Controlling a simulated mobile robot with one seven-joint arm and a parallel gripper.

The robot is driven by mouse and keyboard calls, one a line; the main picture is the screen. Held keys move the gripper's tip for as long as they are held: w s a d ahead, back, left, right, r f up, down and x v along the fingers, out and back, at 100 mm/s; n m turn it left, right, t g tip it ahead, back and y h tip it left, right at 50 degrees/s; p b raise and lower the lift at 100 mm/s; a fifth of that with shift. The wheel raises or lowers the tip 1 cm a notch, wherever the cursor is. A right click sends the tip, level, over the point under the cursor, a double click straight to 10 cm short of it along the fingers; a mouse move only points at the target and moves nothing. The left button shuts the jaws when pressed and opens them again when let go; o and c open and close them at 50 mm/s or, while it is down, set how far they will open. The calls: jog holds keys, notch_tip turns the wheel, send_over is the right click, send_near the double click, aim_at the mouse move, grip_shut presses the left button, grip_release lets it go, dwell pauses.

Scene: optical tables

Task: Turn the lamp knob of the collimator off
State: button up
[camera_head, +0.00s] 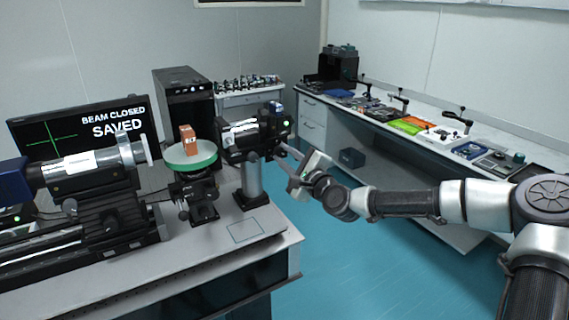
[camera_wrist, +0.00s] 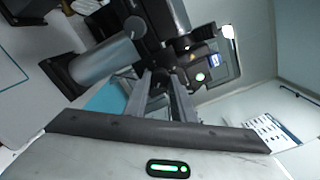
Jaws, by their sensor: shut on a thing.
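The collimator (camera_head: 240,138) is a black housing with a silver barrel, standing on a thick grey post at the right end of the optical table. My gripper (camera_head: 285,152) reaches its right end from the right. In the wrist view the two fingers of my gripper (camera_wrist: 164,78) point at the collimator's dark end (camera_wrist: 160,25), close together around a small dark part there. That part looks like the lamp knob; it is mostly hidden between the fingers, so its setting cannot be read. A small green light (camera_wrist: 200,77) glows beside the fingertips.
A green-rimmed round stage (camera_head: 190,160) with an orange block (camera_head: 187,138) stands left of the collimator. A monitor (camera_head: 85,130) reads "BEAM CLOSED" and "SAVED". A bench (camera_head: 480,140) with tools runs along the right wall. Blue floor (camera_head: 340,260) is clear between the tables.

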jog(key=n+b, duration=0.2)
jog(key=n, duration=0.2)
jog(key=shift+f, duration=0.15)
jog(key=n+b, duration=0.2)
jog(key=n, duration=0.1)
jog(key=shift+n, duration=0.3)
jog(key=n+b, duration=0.2)
jog(key=n, duration=0.1)
jog(key=shift+n, duration=0.3)
jog(key=n+b, duration=0.2)
jog(key=n, duration=0.1)
jog(key=shift+n, duration=0.3)
jog(key=n+b, duration=0.4)
jog(key=n, duration=0.2)
jog(key=shift+a, duration=0.1)
jog(key=n+b, duration=0.2)
jog(key=n, duration=0.2)
jog(key=shift+s+r+b, duration=0.1)
jog(key=shift+r+b, duration=0.1)
jog(key=shift+b, duration=0.1)
jog(key=shift+n+b, duration=0.55)
jog(key=shift+n, duration=0.45)
jog(key=shift+r, duration=0.1)
